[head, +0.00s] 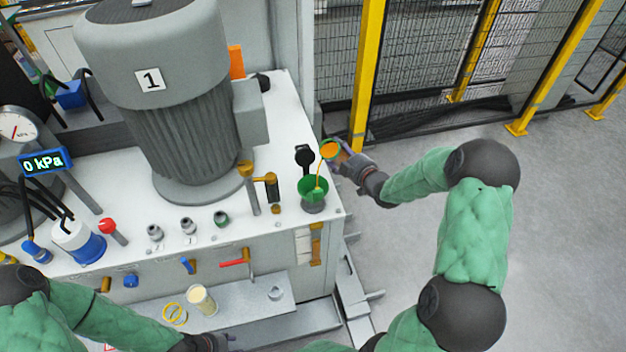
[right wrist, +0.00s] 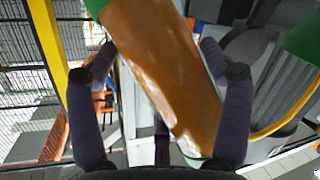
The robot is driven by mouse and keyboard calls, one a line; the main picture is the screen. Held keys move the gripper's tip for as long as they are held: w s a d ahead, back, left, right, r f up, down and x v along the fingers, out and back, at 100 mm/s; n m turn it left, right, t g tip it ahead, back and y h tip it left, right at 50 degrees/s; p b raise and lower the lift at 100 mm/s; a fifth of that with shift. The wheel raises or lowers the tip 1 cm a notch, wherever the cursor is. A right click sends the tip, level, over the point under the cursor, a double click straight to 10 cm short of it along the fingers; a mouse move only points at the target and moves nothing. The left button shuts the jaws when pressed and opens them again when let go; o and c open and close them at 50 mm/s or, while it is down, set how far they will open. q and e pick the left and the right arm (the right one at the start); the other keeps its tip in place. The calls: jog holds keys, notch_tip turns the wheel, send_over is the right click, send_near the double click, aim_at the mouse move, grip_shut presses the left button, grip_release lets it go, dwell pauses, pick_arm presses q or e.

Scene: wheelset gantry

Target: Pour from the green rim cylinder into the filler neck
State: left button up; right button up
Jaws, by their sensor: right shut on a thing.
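The green rim cylinder (head: 331,150) is tilted to the left above the green funnel (head: 313,188) at the tank top's right corner. A thin orange stream (head: 319,180) runs from its mouth down into the funnel. The funnel sits over the filler neck (head: 313,207), of which only the lower part shows. My right gripper (head: 350,163) is shut around the cylinder. In the right wrist view, the cylinder (right wrist: 165,70) lies slanted between the fingers (right wrist: 160,90), with orange liquid inside. My left gripper (head: 218,343) is low at the bottom edge, its fingers too cut off to read.
A large grey motor (head: 165,100) marked 1 stands left of the funnel. A black cap (head: 305,156) and a brass-topped fitting (head: 248,185) are close to the funnel. A cream-filled cylinder (head: 201,300) and a yellow ring (head: 174,313) are on the lower shelf. Floor at right is clear.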

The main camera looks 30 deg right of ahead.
aim_at(345, 158)
jog(key=shift+r+n+t, duration=0.3)
jog(key=shift+r+n, duration=0.2)
jog(key=shift+r, duration=0.1)
jog(key=shift+d+r+n+t+h+b, duration=0.1)
jog(key=shift+r+n+t+h+b, duration=0.35)
jog(key=shift+r+n, duration=0.5)
jog(key=shift+r+n+t, duration=0.45)
jog(key=shift+r+n, duration=0.7)
jog(key=shift+r, duration=0.1)
dwell(1.6)
